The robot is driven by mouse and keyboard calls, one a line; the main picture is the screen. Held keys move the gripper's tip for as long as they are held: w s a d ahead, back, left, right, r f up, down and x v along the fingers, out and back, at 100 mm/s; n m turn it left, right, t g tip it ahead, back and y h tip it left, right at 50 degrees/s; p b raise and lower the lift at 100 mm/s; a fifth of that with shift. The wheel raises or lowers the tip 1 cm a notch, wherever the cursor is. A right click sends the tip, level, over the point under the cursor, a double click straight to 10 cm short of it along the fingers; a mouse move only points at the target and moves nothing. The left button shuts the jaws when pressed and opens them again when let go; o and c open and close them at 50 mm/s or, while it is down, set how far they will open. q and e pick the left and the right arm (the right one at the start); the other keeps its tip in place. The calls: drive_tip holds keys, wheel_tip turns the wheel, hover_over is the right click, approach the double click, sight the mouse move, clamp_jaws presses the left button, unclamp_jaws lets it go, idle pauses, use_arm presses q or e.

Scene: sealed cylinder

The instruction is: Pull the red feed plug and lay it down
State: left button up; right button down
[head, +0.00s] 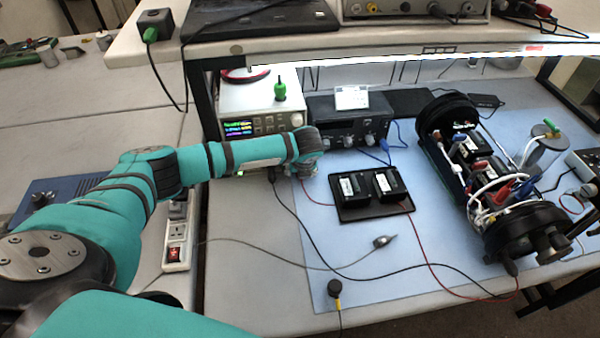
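My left arm reaches in from the left across the front of the white power supply (262,98). My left gripper (304,167) is at its end, by the supply's lower right front, and points away and down. Its fingers are too small and covered to tell open from shut. I cannot make out the red feed plug; the arm and wrist hide that part of the supply's front. A thin red lead (418,232) comes out near the gripper, passes the black tray and runs to the cylinder's near end. My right gripper is not in view.
A black tray (372,213) with two black blocks stands right of the gripper. The open cylinder assembly (463,170) lies at the right. A black instrument (345,118) stands behind.

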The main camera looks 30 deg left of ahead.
use_arm(q)
drive_tip(key=shift+p, duration=0.35)
clamp_jaws()
idle(0.3)
drive_tip(key=shift+s+d+p, duration=0.95)
drive_tip(key=shift+s+p, duration=0.25)
drive_tip(key=shift+p, duration=0.1)
drive_tip(key=shift+s+d+p, duration=0.45)
drive_tip(key=shift+s+p, duration=0.1)
drive_tip(key=shift+s, duration=0.05)
drive_tip(key=shift+s+d+p, duration=0.4)
drive_tip(key=shift+s+p, duration=0.1)
drive_tip(key=shift+s, duration=0.1)
